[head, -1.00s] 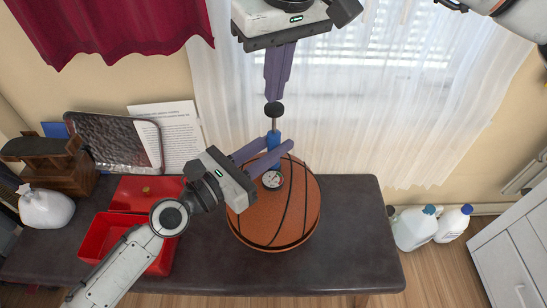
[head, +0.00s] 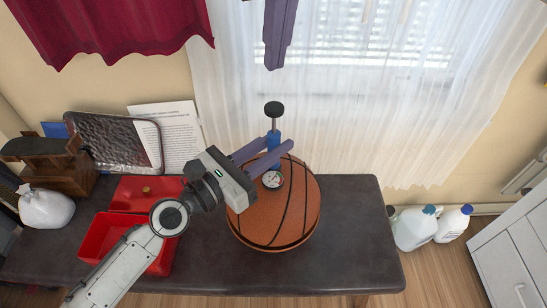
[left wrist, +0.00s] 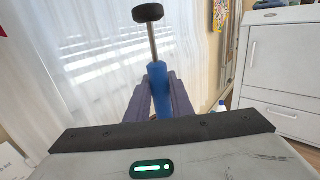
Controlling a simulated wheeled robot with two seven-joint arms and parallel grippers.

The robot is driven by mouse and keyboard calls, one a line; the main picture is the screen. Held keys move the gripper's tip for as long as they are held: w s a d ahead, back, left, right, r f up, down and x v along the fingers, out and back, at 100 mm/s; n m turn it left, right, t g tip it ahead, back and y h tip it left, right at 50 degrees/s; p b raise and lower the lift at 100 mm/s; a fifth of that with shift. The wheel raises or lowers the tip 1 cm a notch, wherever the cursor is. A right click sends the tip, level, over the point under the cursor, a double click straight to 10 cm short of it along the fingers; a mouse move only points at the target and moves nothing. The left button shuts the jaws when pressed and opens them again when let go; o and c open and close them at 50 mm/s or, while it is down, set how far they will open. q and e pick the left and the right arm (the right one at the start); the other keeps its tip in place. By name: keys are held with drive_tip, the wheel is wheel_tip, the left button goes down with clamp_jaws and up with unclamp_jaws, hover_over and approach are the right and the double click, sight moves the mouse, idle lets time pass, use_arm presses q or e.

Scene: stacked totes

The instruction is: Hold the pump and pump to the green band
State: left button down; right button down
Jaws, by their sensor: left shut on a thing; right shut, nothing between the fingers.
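The pump (head: 273,138) stands upright at the basketball (head: 250,222), with a blue body, a thin metal rod and a black knob (head: 273,108) raised well above the body. My left gripper (head: 280,150) is shut around the blue body. The left wrist view also shows the blue pump body (left wrist: 159,85) between the purple fingers and the black knob (left wrist: 148,13) above. A round white gauge (head: 272,179) sits low in front of the pump; its needle and bands are too small to read. My right gripper (head: 275,62) is shut and empty, above the knob and apart from it.
The dark table (head: 350,240) is clear to the right of the ball. An open red box (head: 100,235) lies at left under my left arm. A dark tray (head: 118,142), a paper sheet (head: 178,132) and a wooden model (head: 52,165) stand behind. White curtains hang behind the table.

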use_arm(q)
drive_tip(key=c, duration=1.5)
unclamp_jaws()
drive_tip(key=v, duration=1.2)
